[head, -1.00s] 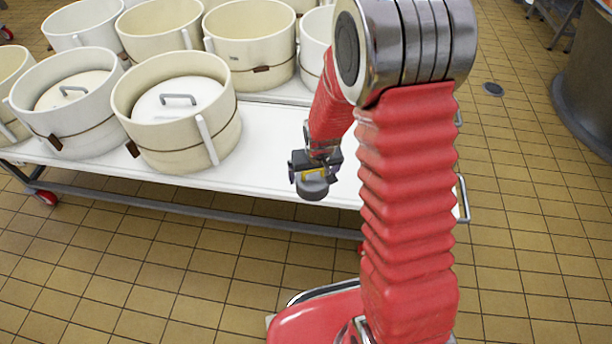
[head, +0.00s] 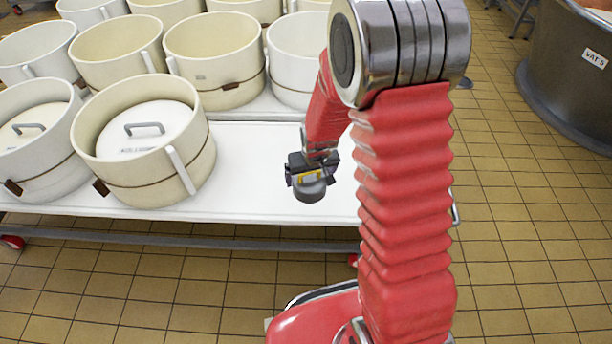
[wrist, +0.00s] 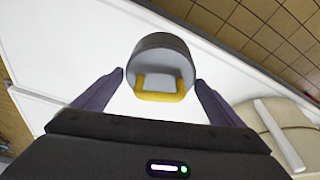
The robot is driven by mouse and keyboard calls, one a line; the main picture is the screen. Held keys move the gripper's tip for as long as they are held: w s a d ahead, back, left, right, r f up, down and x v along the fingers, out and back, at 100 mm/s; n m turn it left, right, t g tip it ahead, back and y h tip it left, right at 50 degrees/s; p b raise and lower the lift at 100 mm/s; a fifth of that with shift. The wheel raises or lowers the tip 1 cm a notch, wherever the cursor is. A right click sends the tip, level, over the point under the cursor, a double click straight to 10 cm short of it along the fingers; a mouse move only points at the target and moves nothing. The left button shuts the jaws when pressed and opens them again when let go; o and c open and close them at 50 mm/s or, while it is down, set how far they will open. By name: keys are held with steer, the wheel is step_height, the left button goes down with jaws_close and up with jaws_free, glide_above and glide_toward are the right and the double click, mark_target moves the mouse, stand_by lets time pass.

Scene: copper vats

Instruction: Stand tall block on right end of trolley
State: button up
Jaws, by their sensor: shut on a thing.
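The trolley (head: 255,160) is a long white table on wheels, in front of me in the head view. Its right end is partly hidden behind my arm. My gripper (head: 312,172) is over the bare right part of the trolley top. It is shut on a grey round weight with a yellow handle (wrist: 162,62), which also shows under the jaws in the head view (head: 309,191). In the wrist view the weight sits between the two dark fingers, with white trolley top behind it. I see no clear tall block.
Several cream tubs stand on the trolley's left and back; the nearest, with a handled lid, is the front tub (head: 150,185). A large vat marked VAT 5 (head: 580,75) stands at the back right. Tiled floor (head: 520,240) is clear on the right.

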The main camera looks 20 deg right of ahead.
steer(key=shift+w+d+r, duration=0.1)
steer(key=shift+d, duration=0.1)
steer(key=d+f, duration=0.3)
steer(key=d, duration=0.9)
steer(key=w+d+f, duration=0.1)
steer(key=d+f, duration=0.2)
steer(key=d, duration=1)
steer(key=d+f+m, duration=0.1)
steer(key=d+f, duration=0.1)
steer(key=d, duration=1)
steer(key=shift+w+d+f, duration=0.2)
steer(key=shift+w+f, duration=0.05)
steer(key=shift+f, duration=0.15)
steer(key=shift+f, duration=0.1)
steer(key=shift+f, duration=2.05)
steer(key=shift+f, duration=0.7)
